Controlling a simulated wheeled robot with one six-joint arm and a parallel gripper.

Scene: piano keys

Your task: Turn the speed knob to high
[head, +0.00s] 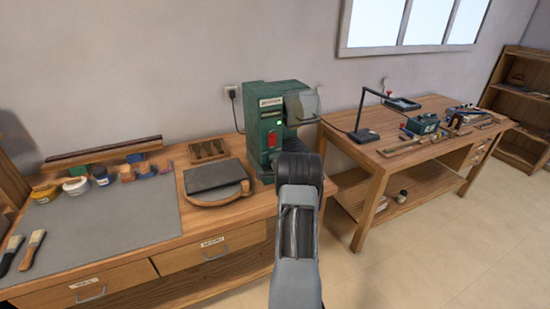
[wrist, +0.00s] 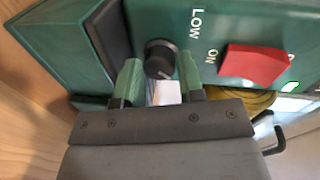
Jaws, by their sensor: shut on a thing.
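The speed knob (wrist: 160,58) is a round black dial on the green machine in the wrist view. A small pale mark shows near its upper edge. The printed word LOW (wrist: 196,24) is to its upper right; no HIGH label is readable. My gripper (wrist: 159,72) has its green-padded fingers on either side of the knob, shut on it. In the head view the green machine (head: 268,122) stands on the workbench, and my arm hides the knob and gripper.
A red switch (wrist: 253,64) marked ON is right of the knob. A dark panel (wrist: 108,38) stands close on its left. A second table (head: 375,152) stands at right.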

